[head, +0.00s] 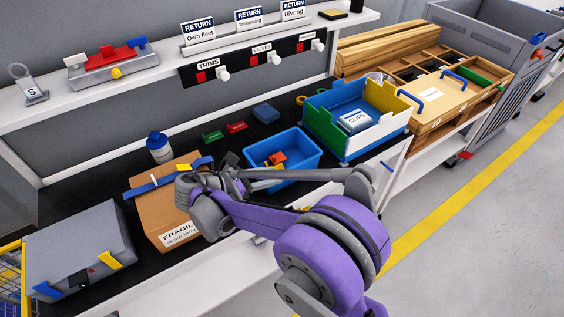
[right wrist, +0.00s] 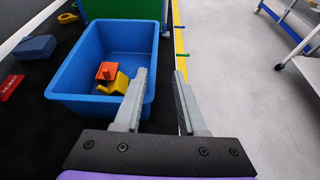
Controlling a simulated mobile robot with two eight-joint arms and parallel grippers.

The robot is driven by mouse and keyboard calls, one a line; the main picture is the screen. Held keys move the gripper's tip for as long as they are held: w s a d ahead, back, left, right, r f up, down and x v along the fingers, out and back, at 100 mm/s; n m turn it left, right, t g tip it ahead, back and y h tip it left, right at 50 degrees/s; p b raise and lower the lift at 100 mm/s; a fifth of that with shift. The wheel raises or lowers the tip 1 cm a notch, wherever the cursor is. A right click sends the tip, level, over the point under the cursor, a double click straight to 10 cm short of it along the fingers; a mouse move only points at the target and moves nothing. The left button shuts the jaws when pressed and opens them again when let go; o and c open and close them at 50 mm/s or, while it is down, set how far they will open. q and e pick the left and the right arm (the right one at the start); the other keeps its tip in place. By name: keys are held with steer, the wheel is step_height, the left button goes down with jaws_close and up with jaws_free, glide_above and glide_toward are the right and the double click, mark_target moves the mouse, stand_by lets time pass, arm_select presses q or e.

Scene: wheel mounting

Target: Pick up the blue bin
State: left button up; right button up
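The blue bin (head: 262,152) stands on the dark bench top in the head view. It holds an orange block (head: 277,158) and a yellow piece, seen better in the right wrist view (right wrist: 118,83). The bin (right wrist: 75,75) fills the left half of the right wrist view. My right gripper (right wrist: 160,73) is open and empty at the bin's aisle-side wall. My left gripper is out of view.
A multicoloured box (head: 386,96) stands close beyond the bin. A cardboard box (head: 154,207) marked fragile and a grey case (head: 75,248) lie to the left. Small red and green parts and a blue block (head: 265,113) lie behind. The aisle floor (right wrist: 240,60) is clear.

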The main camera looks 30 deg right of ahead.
steer(key=shift+w+d+f, duration=0.15)
steer(key=shift+w+f, duration=0.05)
steer(key=shift+w, duration=0.3)
steer(key=shift+w+d+f, duration=0.15)
steer(key=shift+w+f, duration=0.05)
steer(key=shift+w, duration=0.25)
steer(key=shift+s+d+f, duration=0.15)
steer(key=shift+s+d, duration=0.05)
steer(key=shift+d, duration=0.65)
steer(key=x, duration=0.5)
jaws_close()
